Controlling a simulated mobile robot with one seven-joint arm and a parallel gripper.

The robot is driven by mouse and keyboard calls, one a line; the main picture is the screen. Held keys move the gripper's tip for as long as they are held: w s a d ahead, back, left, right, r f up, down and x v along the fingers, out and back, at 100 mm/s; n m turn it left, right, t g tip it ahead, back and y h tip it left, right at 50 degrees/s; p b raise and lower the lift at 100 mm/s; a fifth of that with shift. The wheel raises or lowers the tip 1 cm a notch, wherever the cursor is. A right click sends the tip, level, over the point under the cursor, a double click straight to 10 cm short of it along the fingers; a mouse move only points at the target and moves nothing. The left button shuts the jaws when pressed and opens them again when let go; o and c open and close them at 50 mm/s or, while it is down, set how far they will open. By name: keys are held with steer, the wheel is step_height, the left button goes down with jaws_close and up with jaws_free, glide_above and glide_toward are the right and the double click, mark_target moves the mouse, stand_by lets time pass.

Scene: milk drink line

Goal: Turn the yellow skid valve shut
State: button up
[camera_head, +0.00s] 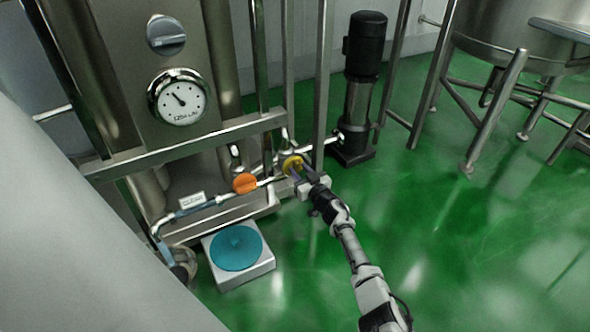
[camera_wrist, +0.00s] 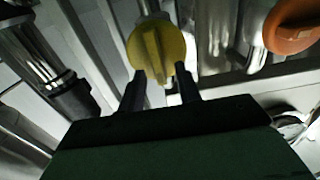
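The yellow skid valve (camera_head: 291,163) is a round knob on the pipe low on the steel skid. In the wrist view the yellow knob (camera_wrist: 155,47) shows a raised bar handle across its face, running roughly up and down. My gripper (camera_head: 300,178) is right at the knob in the head view. In the wrist view my gripper (camera_wrist: 161,88) has its two dark fingers apart, one on each side of the handle's lower end. A gap seems to show between fingers and handle; contact is hard to tell.
An orange valve knob (camera_head: 245,183) sits on the same pipe to the left; it also shows in the wrist view (camera_wrist: 292,27). A pressure gauge (camera_head: 179,97) is above. A black pump (camera_head: 362,85) stands behind right. A blue-topped box (camera_head: 238,248) is on the green floor (camera_head: 450,240), which is open to the right.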

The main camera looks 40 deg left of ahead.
steer(key=shift+w+a, duration=0.15)
steer(key=shift+a, duration=0.05)
jaws_close()
stand_by(0.3)
